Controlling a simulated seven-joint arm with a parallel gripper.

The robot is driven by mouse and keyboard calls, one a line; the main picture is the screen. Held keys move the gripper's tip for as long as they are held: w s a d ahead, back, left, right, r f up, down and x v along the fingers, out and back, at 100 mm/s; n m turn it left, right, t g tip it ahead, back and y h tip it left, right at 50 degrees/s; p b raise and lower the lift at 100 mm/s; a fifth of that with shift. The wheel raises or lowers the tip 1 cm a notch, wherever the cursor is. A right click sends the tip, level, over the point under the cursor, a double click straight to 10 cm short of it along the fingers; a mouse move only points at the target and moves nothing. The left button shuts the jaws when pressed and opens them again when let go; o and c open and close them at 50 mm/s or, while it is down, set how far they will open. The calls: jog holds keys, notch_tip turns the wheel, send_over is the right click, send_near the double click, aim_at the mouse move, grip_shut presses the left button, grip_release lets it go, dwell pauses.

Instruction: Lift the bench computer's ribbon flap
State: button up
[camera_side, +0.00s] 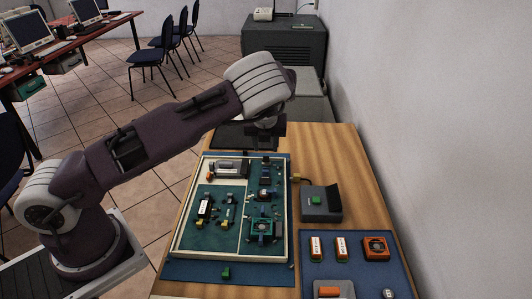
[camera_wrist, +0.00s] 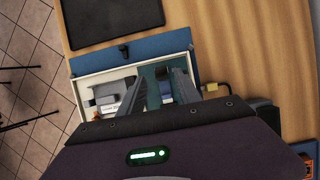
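The bench computer (camera_side: 287,240) is a cream-framed open case with green boards and small parts inside, on the wooden table. Its far end shows in the wrist view (camera_wrist: 92,76), with a grey part (camera_wrist: 108,93) carrying a white label at the left. I cannot pick out the ribbon flap with certainty. My gripper (camera_wrist: 163,82) hangs above the far right part of the case. Its two dark fingers are apart with green board visible between them, and it holds nothing visible. In the side view the fingertips are hard to make out against the dark arm end.
A grey block with a green key (camera_side: 316,201) stands right of the case, joined by a short cable. A blue mat (camera_side: 355,272) at the front right holds orange and white parts. A dark flat panel (camera_wrist: 110,22) lies beyond the case. A wall bounds the right.

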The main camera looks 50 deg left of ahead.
aim_at(266, 160)
jog(key=x, duration=0.5)
jog(key=shift+f, duration=0.1)
jog(key=shift+c, duration=0.4)
grip_shut()
jog(key=shift+w+a+g+h, duration=0.35)
jog(key=shift+w+g+h, duration=0.1)
jog(key=shift+g+h, duration=0.35)
jog(key=shift+w+a+g+h, duration=0.15)
jog(key=shift+a+g+h, duration=0.05)
jog(key=shift+g+h, duration=0.6)
